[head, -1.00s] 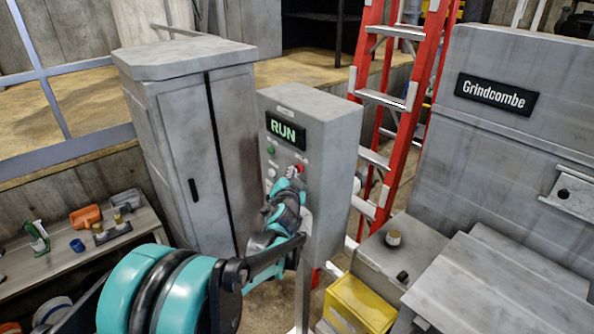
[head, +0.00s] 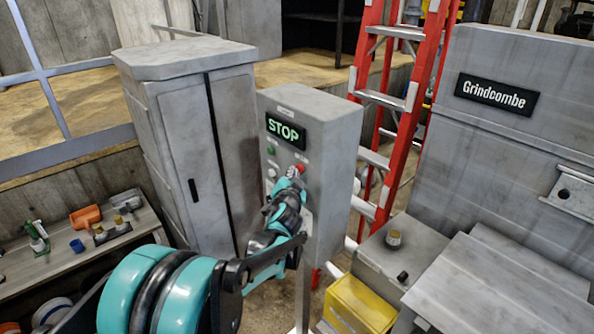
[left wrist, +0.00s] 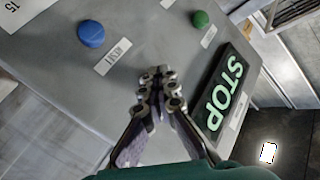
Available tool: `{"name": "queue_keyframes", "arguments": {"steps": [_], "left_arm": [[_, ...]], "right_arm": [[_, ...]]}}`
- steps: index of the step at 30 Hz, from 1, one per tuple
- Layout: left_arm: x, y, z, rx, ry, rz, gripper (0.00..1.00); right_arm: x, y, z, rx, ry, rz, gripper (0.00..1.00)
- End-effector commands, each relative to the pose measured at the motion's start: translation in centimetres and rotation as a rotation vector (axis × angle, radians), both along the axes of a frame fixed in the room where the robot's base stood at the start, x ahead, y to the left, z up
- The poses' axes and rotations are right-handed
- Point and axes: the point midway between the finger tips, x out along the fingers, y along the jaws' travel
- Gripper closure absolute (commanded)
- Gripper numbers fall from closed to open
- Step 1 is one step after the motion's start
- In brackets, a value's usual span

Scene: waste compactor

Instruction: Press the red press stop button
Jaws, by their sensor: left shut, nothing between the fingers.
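The grey control box (head: 330,165) stands on a post, and its lit display (head: 286,131) reads STOP. The display also shows in the left wrist view (left wrist: 224,92). The red press stop button (head: 300,168) is partly visible just beside my left gripper (head: 292,177), which is shut and empty with its tips at the panel. In the left wrist view the shut fingertips (left wrist: 158,80) are over the panel and the red button is hidden there. I cannot tell whether the tips touch it. My right gripper is not in view.
A green button (head: 271,150) is on the same panel, and a blue button (left wrist: 91,33) shows in the left wrist view. A grey cabinet (head: 185,150) stands left of the box. A red ladder (head: 393,110) and the grey Grindcombe machine (head: 520,160) are to the right.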

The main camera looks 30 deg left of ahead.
Motion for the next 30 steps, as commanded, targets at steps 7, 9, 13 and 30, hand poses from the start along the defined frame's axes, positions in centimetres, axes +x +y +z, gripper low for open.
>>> {"name": "queue_keyframes", "arguments": {"steps": [7,9,13,30], "left_arm": [[-1.3,0.5,0.0,-0.001,0.000,0.000,1.00],[-1.4,0.5,0.0,0.000,0.000,0.000,1.00],[-1.4,0.5,0.0,0.000,0.000,0.000,1.00],[-5.0,2.1,0.0,-0.002,0.000,0.002,1.00]], "right_arm": [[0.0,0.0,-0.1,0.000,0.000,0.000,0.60],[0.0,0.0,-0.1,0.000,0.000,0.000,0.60],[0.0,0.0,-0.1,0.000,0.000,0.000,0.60],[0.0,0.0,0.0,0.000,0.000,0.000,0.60]]}}
